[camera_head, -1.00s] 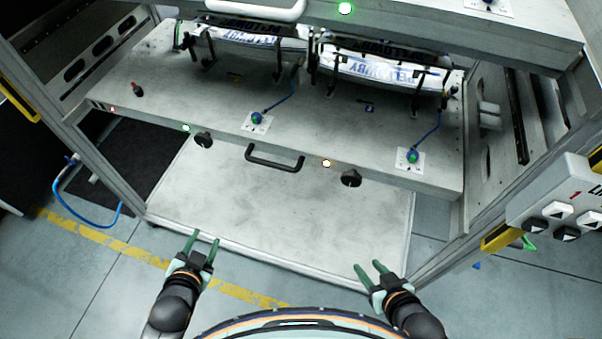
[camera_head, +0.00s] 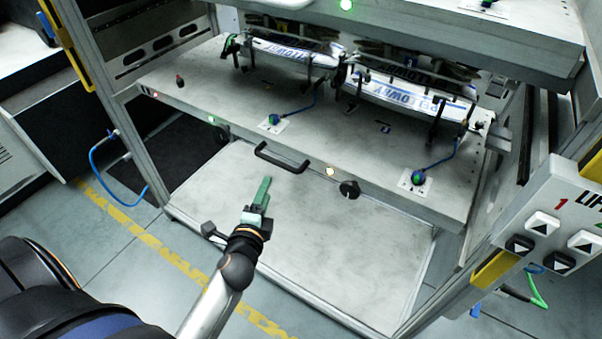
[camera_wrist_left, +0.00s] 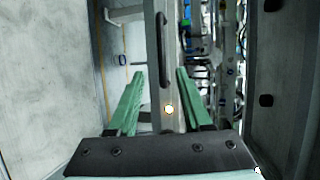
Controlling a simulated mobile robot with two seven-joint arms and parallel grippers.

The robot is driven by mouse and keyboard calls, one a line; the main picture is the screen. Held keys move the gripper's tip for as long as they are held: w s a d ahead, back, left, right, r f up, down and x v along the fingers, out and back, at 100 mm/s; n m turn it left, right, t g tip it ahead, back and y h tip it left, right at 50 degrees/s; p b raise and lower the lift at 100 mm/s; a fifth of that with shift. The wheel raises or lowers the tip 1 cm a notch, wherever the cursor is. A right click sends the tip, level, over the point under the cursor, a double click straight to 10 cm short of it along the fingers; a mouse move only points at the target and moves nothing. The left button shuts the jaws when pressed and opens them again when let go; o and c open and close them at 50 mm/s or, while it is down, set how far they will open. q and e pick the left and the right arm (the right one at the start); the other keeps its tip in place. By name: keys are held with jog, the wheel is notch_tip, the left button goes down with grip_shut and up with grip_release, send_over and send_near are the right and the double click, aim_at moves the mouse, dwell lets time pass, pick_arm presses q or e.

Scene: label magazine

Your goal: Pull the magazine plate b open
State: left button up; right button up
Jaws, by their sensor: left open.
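The middle magazine plate (camera_head: 300,130) is a grey metal shelf with a black bar handle (camera_head: 281,158) on its front edge. No letter b is readable on it, so I cannot confirm that it is plate b. My left gripper (camera_head: 262,192) is in front of and below the handle, apart from it. In the left wrist view its green fingers (camera_wrist_left: 160,72) are spread and empty, and the handle (camera_wrist_left: 163,50) shows ahead, between the fingertip lines. My right gripper is out of view.
Two label rolls or packs (camera_head: 410,92) sit on the plate, with blue cables. A black knob (camera_head: 349,189) sits right of the handle. Another plate (camera_head: 450,35) is above, and a pale lower plate (camera_head: 330,240) below. A button box (camera_head: 555,225) stands at right.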

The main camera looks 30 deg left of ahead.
aim_at(278, 161)
pick_arm(q)
jog(key=b+x, duration=0.1)
jog(key=x, duration=1.1)
jog(key=shift+w, duration=0.4)
grip_shut()
dwell(1.0)
